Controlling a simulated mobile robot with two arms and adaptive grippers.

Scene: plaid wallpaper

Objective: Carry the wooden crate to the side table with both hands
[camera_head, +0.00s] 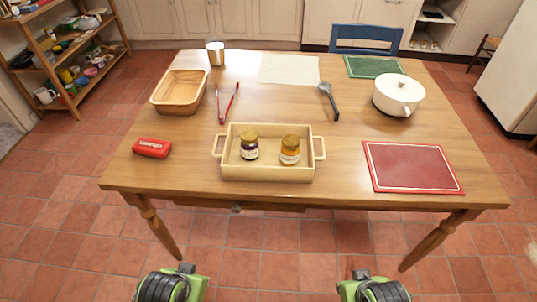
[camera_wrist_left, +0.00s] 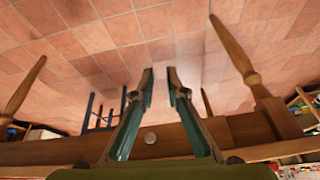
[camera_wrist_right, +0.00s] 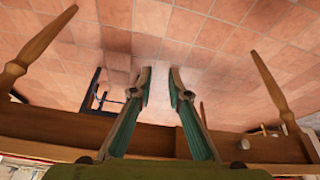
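The pale wooden crate (camera_head: 267,174) sits near the front edge of the wooden dining table (camera_head: 350,133), with a handle on its left and right sides. Two jars stand in it: a dark jar (camera_head: 249,152) with a gold lid and an amber jar (camera_head: 289,156). No side table can be made out. My left gripper (camera_wrist_left: 160,73) and right gripper (camera_wrist_right: 160,73) are open and empty, with a gap between the fingers. Both are apart from the crate, low in front of the table; the head view shows only my green arm parts at its bottom edge.
Tongs (camera_head: 228,103), a ladle (camera_head: 329,101), a white pot (camera_head: 399,94) and a red mat (camera_head: 411,167) are also on the table. A shelf (camera_head: 62,50) stands far left. Tiled floor lies clear in front.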

